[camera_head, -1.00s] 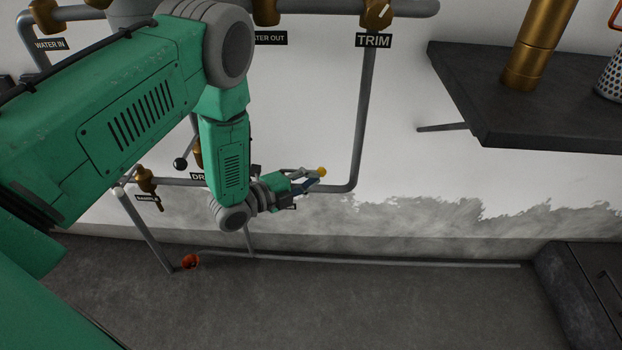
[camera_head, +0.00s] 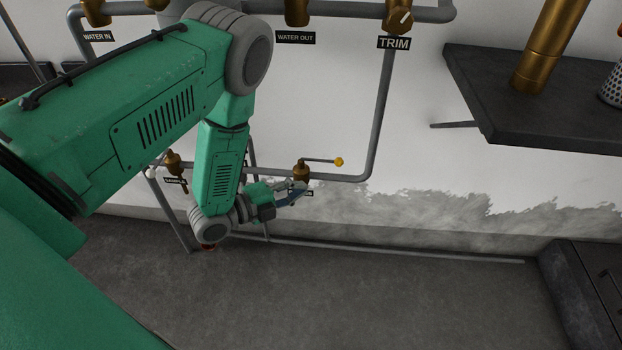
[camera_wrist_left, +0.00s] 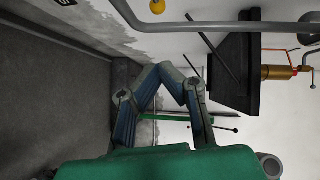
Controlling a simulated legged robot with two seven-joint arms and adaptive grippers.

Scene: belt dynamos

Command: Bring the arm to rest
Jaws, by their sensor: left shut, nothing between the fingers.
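My left arm, green with grey joints, reaches in from the left in the head view and bends down at the elbow. My left gripper (camera_head: 298,190) is shut and empty, in front of the lower wall, just below a brass valve (camera_head: 302,172). That valve has a lever ending in a yellow knob (camera_head: 338,161), above and right of the fingertips and apart from them. In the left wrist view, the fingers of the left gripper (camera_wrist_left: 166,70) meet at their tips with nothing between them. The yellow knob (camera_wrist_left: 157,6) shows at the top edge there. My right gripper is not in view.
Grey pipes run along the wall, with a brass TRIM valve (camera_head: 398,16) at the top. A dark shelf (camera_head: 540,120) with a brass cylinder (camera_head: 545,50) juts out at the right. A dark unit (camera_head: 585,285) stands lower right. The middle floor is clear.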

